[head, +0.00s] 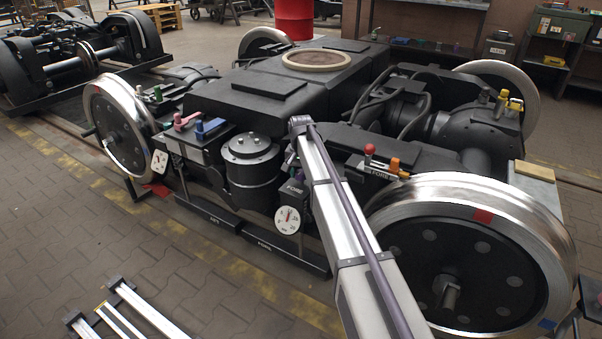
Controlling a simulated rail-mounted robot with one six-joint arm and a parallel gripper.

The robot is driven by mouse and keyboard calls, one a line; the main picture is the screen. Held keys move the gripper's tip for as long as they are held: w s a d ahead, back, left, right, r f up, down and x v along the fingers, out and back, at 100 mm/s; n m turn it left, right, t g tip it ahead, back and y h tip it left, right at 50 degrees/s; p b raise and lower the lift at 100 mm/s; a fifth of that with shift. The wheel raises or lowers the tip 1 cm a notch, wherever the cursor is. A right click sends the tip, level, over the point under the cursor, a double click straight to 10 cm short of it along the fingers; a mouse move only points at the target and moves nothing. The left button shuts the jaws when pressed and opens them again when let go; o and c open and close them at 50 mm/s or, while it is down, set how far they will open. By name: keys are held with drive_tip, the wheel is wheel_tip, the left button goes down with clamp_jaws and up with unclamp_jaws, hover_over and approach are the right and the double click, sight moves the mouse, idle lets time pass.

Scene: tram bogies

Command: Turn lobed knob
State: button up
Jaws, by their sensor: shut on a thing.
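My arm rises from the lower right to an elbow in front of the near side of the black bogie (267,97). My gripper is not clearly seen; the arm's end is hidden behind its own link, near a dark box marked FORE (293,190). A white round dial (287,219) with red marks sits on the lower front of that box. No lobed knob can be made out for certain. A pink handle (187,120) and a blue handle (211,127) stand on a box to the left. A red ball-topped lever (369,150) and an orange handle (394,165) stand to the right.
A black cylinder (250,172) stands left of the arm. Large steel wheels flank the near side, left (120,127) and right (466,250). Yellow handles (509,102) are at the far right. Metal rails (150,306) lie on the open paved floor at lower left.

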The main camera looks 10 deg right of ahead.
sight(301, 172)
idle(0.4)
drive_tip(key=o, duration=0.9)
drive_tip(key=shift+o, duration=0.2)
wheel_tip(301, 172, up, 11)
drive_tip(key=p, duration=1.1)
drive_tip(key=shift+f, duration=0.15)
drive_tip(key=s+n, duration=0.5)
drive_tip(key=s, duration=3.3)
wheel_tip(301, 172, up, 27)
drive_tip(key=p, duration=2.6)
drive_tip(key=shift+w+f, duration=0.15)
drive_tip(key=shift+w, duration=0.1)
